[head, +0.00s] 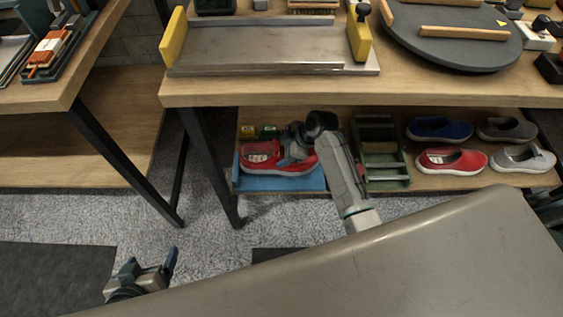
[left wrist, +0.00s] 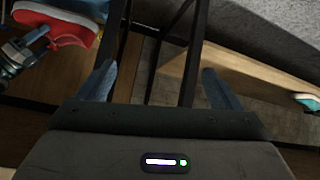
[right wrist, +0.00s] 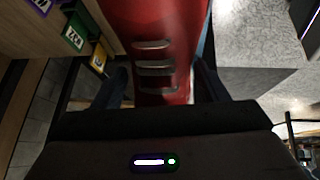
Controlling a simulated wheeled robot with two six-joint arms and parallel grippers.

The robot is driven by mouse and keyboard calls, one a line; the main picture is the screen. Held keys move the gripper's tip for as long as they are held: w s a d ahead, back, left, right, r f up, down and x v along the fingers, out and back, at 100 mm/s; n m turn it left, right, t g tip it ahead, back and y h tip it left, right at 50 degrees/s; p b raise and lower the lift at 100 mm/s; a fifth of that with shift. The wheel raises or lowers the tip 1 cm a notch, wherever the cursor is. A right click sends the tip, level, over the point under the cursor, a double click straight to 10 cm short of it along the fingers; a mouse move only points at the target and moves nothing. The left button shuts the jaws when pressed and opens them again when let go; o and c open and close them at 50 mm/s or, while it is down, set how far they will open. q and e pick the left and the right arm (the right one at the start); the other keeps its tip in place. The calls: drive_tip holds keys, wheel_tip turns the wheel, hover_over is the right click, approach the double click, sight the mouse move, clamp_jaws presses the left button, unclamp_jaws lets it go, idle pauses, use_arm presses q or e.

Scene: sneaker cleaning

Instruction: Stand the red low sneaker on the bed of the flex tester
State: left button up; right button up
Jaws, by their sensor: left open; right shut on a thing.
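The red low sneaker (head: 260,158) is at the left of the lower shelf, over a blue mat. My right gripper (head: 299,148) is shut on the sneaker. In the right wrist view, the sneaker's red upper (right wrist: 155,30) with grey bars lies between the fingers. I cannot tell whether it touches the mat. The flex tester seems to be the grey metal bed (head: 265,47) with yellow end blocks on the bench top; its bed is bare. My left gripper (head: 158,270) is open and empty, low at the left; its fingers show in the left wrist view (left wrist: 158,85).
The blue mat (head: 300,184) lies under the sneaker. A green rack (head: 383,165) stands beside it. A second red shoe (head: 450,161), a blue shoe (head: 440,128) and grey shoes are further right. The bench top's front edge (head: 300,95) overhangs the shelf. A round dark turntable (head: 450,45) is right of the bed.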

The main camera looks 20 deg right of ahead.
wheel_tip(320, 180, down, 2)
drive_tip(key=shift+f, duration=0.1)
wheel_tip(320, 180, down, 3)
drive_tip(key=shift+f+b, duration=0.2)
drive_tip(key=shift+b, duration=0.3)
use_arm(q)
drive_tip(key=w+r+t, duration=0.3)
drive_tip(key=w, duration=0.1)
drive_tip(key=shift+a+r, duration=0.2)
drive_tip(key=shift+a, duration=0.05)
use_arm(e)
drive_tip(key=o, duration=1.6)
